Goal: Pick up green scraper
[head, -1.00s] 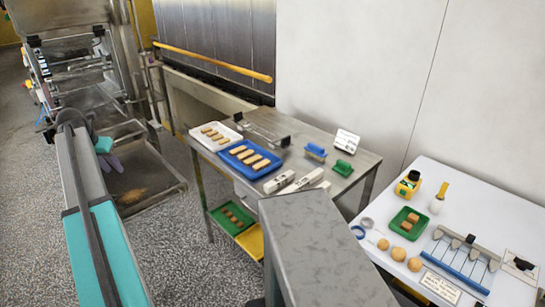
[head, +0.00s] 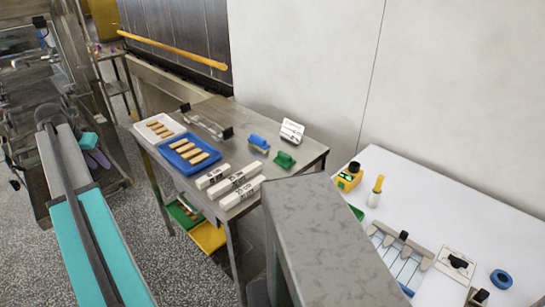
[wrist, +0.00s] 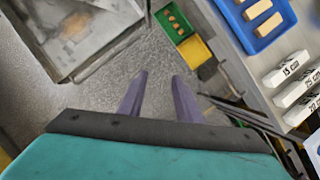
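The green scraper (head: 284,160) lies on the right part of the steel table, near its back right edge, beside a blue scraper (head: 259,143). My gripper (wrist: 160,85) has two purple fingers set apart with nothing between them, above the grey floor. In the head view its purple fingers (head: 98,158) show at the left, well away from the green scraper. The scraper is not in the wrist view.
The steel table (head: 312,152) also holds a white tray (head: 146,123), a blue tray (head: 169,159) of bars and white labelled blocks (head: 238,183). Green and yellow trays (head: 208,238) sit below. A white table (head: 425,187) with tools stands at right.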

